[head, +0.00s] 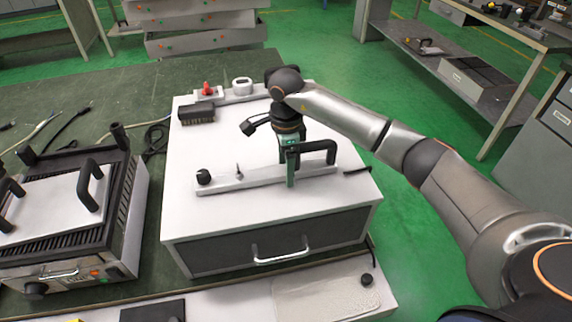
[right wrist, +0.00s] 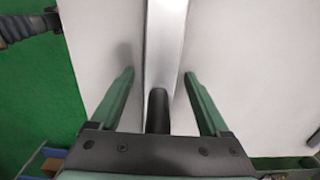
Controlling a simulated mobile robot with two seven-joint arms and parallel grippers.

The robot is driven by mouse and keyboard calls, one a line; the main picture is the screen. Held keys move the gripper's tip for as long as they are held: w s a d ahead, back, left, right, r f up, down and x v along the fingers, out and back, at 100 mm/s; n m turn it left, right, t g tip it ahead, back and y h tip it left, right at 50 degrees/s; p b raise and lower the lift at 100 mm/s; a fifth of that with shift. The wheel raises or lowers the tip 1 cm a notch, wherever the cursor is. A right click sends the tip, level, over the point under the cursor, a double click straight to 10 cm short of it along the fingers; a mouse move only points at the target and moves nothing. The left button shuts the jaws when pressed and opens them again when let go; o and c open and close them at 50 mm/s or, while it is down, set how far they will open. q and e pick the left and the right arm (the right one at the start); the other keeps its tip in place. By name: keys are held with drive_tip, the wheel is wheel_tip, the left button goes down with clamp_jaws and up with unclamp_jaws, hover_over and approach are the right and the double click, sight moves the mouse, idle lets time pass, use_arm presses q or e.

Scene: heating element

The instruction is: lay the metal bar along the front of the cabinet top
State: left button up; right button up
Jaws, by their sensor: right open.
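The metal bar (head: 245,181) lies on the white cabinet top (head: 225,142), running left to right in its front half, slightly slanted. It carries a black knob at its left end, a small peg, and a black arched handle (head: 318,148) towards its right. My right gripper (head: 291,176) is pointed down over the bar's right part, beside the handle. In the right wrist view the bar (right wrist: 165,45) runs between the two green fingers of my right gripper (right wrist: 159,74), with a gap on each side. The fingers are open. My left gripper is not in view.
At the back of the cabinet top lie a black brush (head: 197,113) and another strip with a red knob (head: 207,89). A contact grill (head: 70,215) stands left of the cabinet. A drawer handle (head: 281,254) juts from the cabinet front. The top's front strip is clear.

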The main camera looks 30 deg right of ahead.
drive_tip(key=shift+r, duration=0.1)
drive_tip(key=shift+r, duration=0.3)
wheel_tip(320, 180, up, 12)
drive_tip(key=shift+f, duration=0.25)
